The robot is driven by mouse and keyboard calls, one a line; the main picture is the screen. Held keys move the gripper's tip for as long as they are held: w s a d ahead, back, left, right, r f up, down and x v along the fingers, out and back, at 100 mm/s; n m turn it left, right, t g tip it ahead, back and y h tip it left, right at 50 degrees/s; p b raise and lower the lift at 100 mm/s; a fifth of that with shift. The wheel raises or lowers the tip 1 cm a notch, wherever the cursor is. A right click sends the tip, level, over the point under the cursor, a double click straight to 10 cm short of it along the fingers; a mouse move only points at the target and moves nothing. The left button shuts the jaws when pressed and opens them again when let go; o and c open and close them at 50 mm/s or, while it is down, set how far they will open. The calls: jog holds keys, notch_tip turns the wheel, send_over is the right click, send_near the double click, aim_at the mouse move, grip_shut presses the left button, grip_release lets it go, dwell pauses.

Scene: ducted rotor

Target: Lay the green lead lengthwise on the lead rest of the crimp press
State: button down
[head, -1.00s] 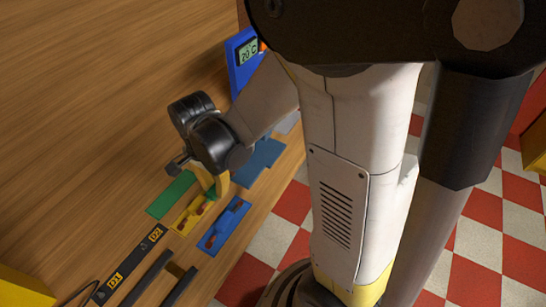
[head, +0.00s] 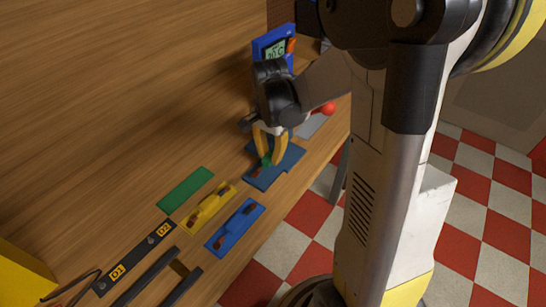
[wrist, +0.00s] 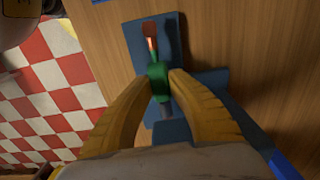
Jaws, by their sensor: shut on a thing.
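My gripper (head: 268,160) is shut on the green lead (wrist: 158,72), with one yellow finger on each side of its middle. In the wrist view the lead runs roughly lengthwise up the picture, with a reddish end at the top and a grey end below. A flat blue piece (wrist: 175,40) lies beneath the lead; in the head view this blue piece (head: 290,160) is on the bench under my gripper. It may be the lead rest of the crimp press. I cannot tell whether the lead touches it.
An empty green mat (head: 186,188), a yellow mat (head: 196,222) and a blue mat (head: 222,243), each of the latter bearing a lead, lie nearer. A blue display unit (head: 262,50) and a red ball (head: 328,108) are beyond. Bare wood (head: 120,130) lies left.

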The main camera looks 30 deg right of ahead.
jog(key=shift+w+d+f+b, duration=0.25)
jog(key=shift+d+f+b, duration=0.25)
jog(key=shift+d+f, duration=0.25)
jog(key=shift+a, duration=0.1)
jog(key=shift+f, duration=0.25)
jog(key=c, duration=1.4)
grip_release()
jog(key=shift+o, duration=0.2)
jog(key=shift+r, duration=0.1)
